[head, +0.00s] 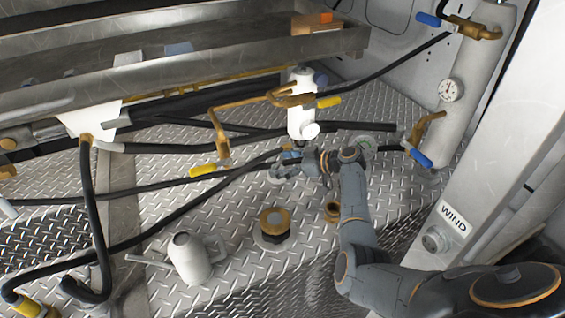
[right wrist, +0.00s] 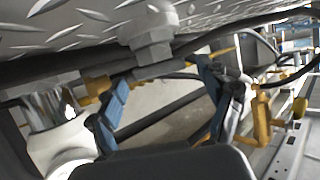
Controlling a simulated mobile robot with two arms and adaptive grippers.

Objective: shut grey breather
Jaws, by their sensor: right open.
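My right gripper (head: 288,166) reaches in from the right in the head view, low over the tread-plate floor just below the white cylinder (head: 302,105). Its blue fingers stand apart with nothing between them in the right wrist view (right wrist: 163,100). A grey hex-sided fitting (right wrist: 150,38) hangs against the tread plate in that view, beyond the fingers and apart from them. I cannot tell whether this fitting is the grey breather, nor whether it is open or shut. The white cylinder's rounded body (right wrist: 62,145) shows at the wrist view's lower left. My left gripper is not in view.
Black hoses (head: 180,149) cross the floor and brass pipes with yellow levers (head: 203,170) surround the gripper. A watering can (head: 190,258) and a brass-capped filler (head: 274,222) stand in front. A tank with a gauge (head: 450,90) and blue-handled valves (head: 420,158) stands right.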

